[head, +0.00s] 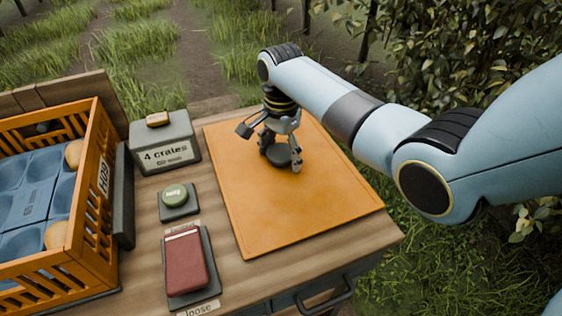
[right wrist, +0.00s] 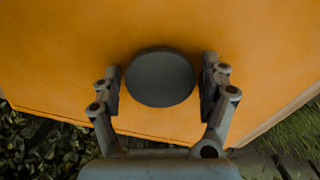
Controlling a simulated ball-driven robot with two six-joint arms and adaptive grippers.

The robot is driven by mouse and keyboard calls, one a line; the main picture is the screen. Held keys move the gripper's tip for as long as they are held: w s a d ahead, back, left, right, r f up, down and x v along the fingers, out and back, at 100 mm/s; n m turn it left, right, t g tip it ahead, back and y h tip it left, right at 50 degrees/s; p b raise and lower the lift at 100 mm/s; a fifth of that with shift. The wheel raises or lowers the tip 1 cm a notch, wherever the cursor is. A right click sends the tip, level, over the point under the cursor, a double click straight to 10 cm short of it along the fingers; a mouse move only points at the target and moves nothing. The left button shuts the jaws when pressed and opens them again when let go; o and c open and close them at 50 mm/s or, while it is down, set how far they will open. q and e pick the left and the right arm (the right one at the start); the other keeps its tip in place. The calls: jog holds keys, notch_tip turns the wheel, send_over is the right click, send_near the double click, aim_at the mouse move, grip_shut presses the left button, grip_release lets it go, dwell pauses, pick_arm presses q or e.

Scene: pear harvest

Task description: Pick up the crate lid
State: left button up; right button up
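The crate lid (head: 320,205) is a flat orange board lying on the wooden table in the head view; it also fills much of the right wrist view (right wrist: 60,50). A dark round knob (right wrist: 160,77) stands on it, partly hidden by my gripper in the head view. My right gripper (head: 281,157) is over the knob, near the lid's far half. In the right wrist view its two fingers stand on either side of the knob, with a small gap visible at each side. It is open and holds nothing. My left gripper is not in view.
An orange slatted crate (head: 92,205) with a blue moulded tray (head: 35,200) and a few pears stands at left. A grey box (head: 165,140) labelled "4 crates", a green round item (head: 174,194) and a red booklet (head: 186,262) lie between crate and lid. Foliage is at right.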

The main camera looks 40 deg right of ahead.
jog(key=c, duration=1.1)
jog(key=shift+c, duration=0.2)
